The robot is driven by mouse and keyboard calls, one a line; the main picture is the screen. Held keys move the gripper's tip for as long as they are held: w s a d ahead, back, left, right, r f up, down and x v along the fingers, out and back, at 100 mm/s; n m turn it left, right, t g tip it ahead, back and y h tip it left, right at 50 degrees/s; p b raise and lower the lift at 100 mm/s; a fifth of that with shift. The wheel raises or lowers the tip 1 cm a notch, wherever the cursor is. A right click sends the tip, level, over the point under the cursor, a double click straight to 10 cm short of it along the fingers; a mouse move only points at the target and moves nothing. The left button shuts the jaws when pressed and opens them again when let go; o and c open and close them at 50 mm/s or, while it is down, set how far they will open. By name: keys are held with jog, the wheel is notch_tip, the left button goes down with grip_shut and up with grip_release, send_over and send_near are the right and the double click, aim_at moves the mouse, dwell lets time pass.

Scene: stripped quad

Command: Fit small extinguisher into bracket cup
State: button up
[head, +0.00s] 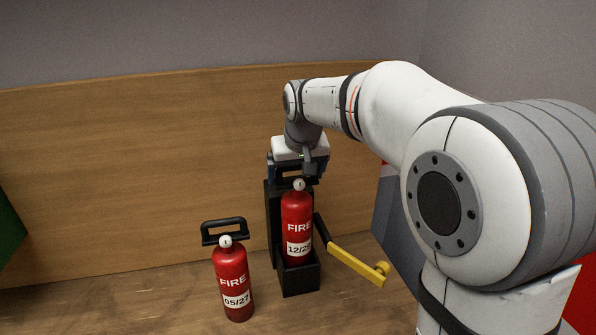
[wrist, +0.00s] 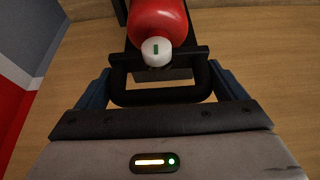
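A red extinguisher (head: 297,215) labelled "FIRE" stands upright in the black bracket (head: 273,215) against the wooden wall. Its lower end is inside the bracket cup (head: 300,281), and the front wall hides its base, so I cannot tell whether it touches the bottom. My gripper (head: 298,172) is above it, at its black handle. In the wrist view, the blue fingers (wrist: 160,90) lie against both sides of the handle (wrist: 160,96). The white gauge (wrist: 156,51) and red body show beyond the handle.
A second red extinguisher (head: 232,281), labelled 05/27, stands upright on the wooden surface left of the bracket. A latch arm with a yellow end (head: 355,265) sticks out to the right of the bracket. A green object (head: 8,230) is at the left edge.

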jog(key=shift+o, duration=0.8)
jog(key=shift+r, duration=0.1)
jog(key=b+v, duration=0.1)
jog(key=v, duration=1.1)
jog(key=s+d+f, duration=0.3)
jog(key=s+f, duration=0.3)
jog(key=s, duration=0.1)
jog(key=s+d+f+m, duration=0.1)
jog(key=s+d+f, duration=0.3)
jog(key=s+f, duration=0.3)
jog(key=s+d+f+m+g, duration=0.1)
jog(key=s+d+f, duration=0.3)
jog(key=s+f, duration=0.3)
jog(key=shift+s+d+h, duration=0.2)
jog(key=shift+s+h, duration=0.2)
jog(key=shift+s, duration=0.7)
jog(key=shift+s+f, duration=0.1)
